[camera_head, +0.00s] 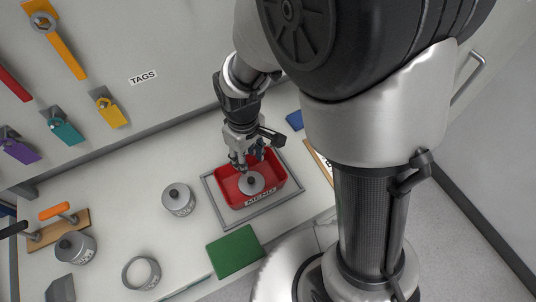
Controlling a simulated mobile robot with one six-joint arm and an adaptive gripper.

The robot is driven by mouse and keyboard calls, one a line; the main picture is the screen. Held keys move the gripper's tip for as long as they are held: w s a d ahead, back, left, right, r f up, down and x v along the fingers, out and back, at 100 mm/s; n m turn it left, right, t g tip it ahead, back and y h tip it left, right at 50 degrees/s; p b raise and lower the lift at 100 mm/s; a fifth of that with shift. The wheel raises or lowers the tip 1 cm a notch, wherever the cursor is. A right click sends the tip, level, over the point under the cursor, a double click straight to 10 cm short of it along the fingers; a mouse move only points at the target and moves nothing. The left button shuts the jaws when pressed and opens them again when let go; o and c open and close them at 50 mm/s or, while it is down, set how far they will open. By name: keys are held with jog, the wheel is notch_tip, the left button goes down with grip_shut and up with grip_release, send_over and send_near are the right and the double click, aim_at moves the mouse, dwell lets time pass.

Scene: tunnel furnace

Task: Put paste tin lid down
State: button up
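A round grey lid (251,185) with a dark knob shows inside the red tray (284,181). I cannot tell whether it lies on the tray floor or a little above it, or whether a tin is under it. My gripper (244,168) points down over the tray, with its fingertips close to the lid's knob. The view is too small to tell whether the fingers touch the knob or are shut. An open grey tin without a lid (141,273) stands at the front left of the bench.
Lidded grey tins (178,199) (76,247) stand left of the tray. A grey frame (214,203) surrounds the tray. A green pad (235,252) lies in front, and a wooden block with an orange handle (58,232) is far left. Colored tags hang on the back wall.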

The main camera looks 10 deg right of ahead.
jog(key=s+d+r+m+t, duration=0.2)
jog(key=s+d+r+m, duration=0.2)
jog(key=r, duration=0.6)
jog(key=s+d+r+m+t, duration=0.2)
jog(key=s+d+r+m, duration=0.1)
jog(key=s+d+r, duration=0.4)
notch_tip(320, 180, up, 3)
jog(key=s, duration=0.2)
jog(key=shift+s+f+m+t, duration=0.15)
jog(key=shift+s+m+t, duration=0.15)
jog(key=shift+m, duration=0.1)
